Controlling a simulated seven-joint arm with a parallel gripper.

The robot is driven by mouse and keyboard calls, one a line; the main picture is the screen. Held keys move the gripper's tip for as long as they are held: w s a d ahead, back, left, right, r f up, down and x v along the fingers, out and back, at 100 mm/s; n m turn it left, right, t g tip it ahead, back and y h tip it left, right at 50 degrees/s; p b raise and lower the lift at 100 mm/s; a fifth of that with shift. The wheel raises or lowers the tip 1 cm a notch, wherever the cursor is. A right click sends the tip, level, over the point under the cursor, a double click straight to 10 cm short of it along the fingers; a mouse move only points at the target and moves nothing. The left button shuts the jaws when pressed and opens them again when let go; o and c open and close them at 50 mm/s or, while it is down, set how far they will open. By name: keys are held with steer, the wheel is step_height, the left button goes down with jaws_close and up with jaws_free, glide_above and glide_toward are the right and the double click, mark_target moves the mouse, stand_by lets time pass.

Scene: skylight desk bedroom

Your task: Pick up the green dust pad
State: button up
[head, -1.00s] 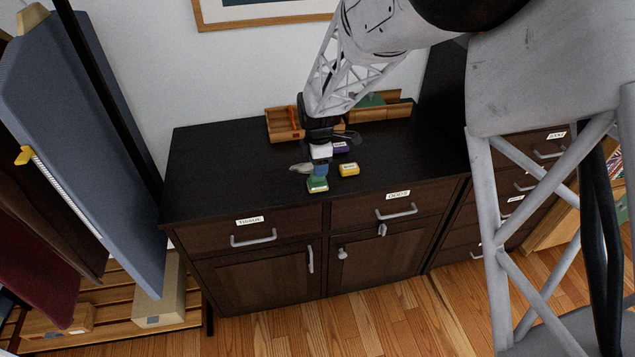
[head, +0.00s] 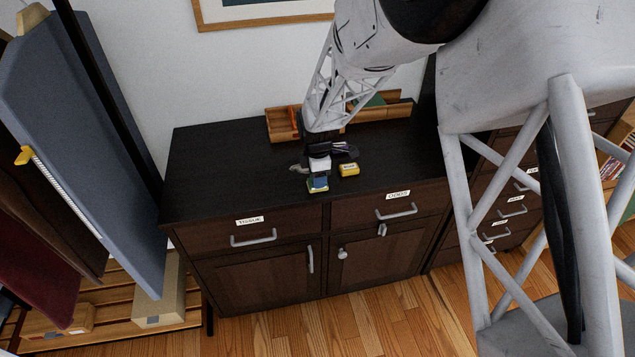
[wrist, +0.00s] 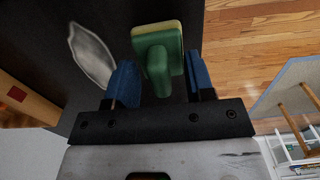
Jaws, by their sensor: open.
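The green dust pad (wrist: 160,60) has a green knob-like handle and a yellowish edge. In the wrist view its handle lies between the two blue fingers of my gripper (wrist: 161,82), with a gap to each side. In the head view my gripper (head: 319,182) is low over the front part of the dark cabinet top and covers most of the pad (head: 312,188). My gripper is open. I cannot tell whether either finger touches the pad.
A grey leaf-shaped object (wrist: 90,55) lies close beside one finger. A yellow block (head: 349,170) sits just right of my gripper. Wooden trays (head: 283,124) stand along the wall. The left part of the dark cabinet top (head: 225,165) is clear.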

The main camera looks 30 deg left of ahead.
jaws_close()
steer(key=shift+r, duration=0.15)
steer(key=shift+r, duration=1.4)
steer(key=shift+s+d+r, duration=0.15)
steer(key=shift+d+r, duration=0.05)
steer(key=shift+r, duration=0.1)
steer(key=s+d+r, duration=0.1)
steer(key=s+d, duration=1)
steer(key=shift+r, duration=0.15)
steer(key=shift+w, duration=0.1)
steer(key=c, duration=0.7)
jaws_free()
jaws_close()
steer(key=w+a+r, duration=0.1)
steer(key=w+a, duration=0.7)
steer(key=a, duration=0.3)
steer(key=w+a+r, duration=0.2)
steer(key=w+a, duration=0.7)
steer(key=a, duration=0.3)
steer(key=shift+a, duration=0.3)
